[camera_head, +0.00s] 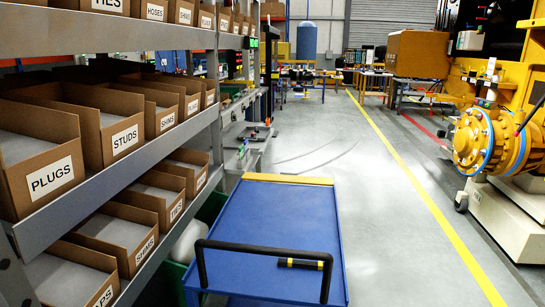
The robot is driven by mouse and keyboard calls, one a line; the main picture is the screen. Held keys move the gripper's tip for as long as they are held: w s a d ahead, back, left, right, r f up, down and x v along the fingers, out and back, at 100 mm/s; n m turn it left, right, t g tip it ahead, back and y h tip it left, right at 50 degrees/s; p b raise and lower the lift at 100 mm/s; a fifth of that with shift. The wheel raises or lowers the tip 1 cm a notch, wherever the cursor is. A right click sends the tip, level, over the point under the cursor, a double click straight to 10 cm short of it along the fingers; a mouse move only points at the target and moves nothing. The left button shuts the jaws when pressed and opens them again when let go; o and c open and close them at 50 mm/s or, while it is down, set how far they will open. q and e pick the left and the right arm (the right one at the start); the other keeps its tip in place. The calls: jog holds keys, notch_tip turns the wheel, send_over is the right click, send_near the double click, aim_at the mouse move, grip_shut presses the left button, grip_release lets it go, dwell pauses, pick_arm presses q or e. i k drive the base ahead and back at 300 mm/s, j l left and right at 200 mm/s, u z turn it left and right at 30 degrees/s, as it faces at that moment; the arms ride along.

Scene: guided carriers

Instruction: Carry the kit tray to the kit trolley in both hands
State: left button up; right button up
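A blue trolley (275,217) stands in the lower middle of the view, with a yellow strip along its far edge and a black push handle (262,252) at its near end. I take it for the kit trolley, though no label shows. A small black and yellow cylindrical item (300,263) shows at its near end, by the handle; the rest of its top is bare. I cannot make out the kit tray. Neither of my grippers is in view.
Shelving on the left holds several open cardboard bins, labelled PLUGS (50,177), STUDS (125,139) and others. A yellow floor line (425,193) runs along the aisle to the right. Large yellow machinery (487,141) stands at the far right. The floor between trolley and line is clear.

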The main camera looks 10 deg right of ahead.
aim_at(277, 203)
jog(key=i+l+z, duration=0.15)
jog(key=l+z, duration=0.2)
jog(key=i+l+z, duration=0.3)
jog(key=l, duration=0.25)
jog(key=i+l+z, duration=0.15)
jog(key=l+z, duration=0.2)
jog(key=i+l+z, duration=0.3)
jog(key=i+l, duration=0.3)
jog(key=i, duration=0.15)
jog(key=i+l, duration=0.3)
jog(key=i, duration=0.15)
jog(key=i+j+u, duration=0.15)
jog(key=i+u, duration=0.25)
jog(key=i, duration=0.45)
jog(key=i+l+u, duration=0.15)
jog(key=i+u, duration=0.2)
jog(key=i, duration=0.45)
jog(key=i+u, duration=0.15)
jog(key=i, duration=0.4)
jog(key=i+u, duration=0.15)
jog(key=i, duration=0.4)
jog(key=i+l+u, duration=0.15)
jog(key=i, duration=0.35)
jog(key=i+l+u, duration=0.15)
jog(key=i, duration=0.4)
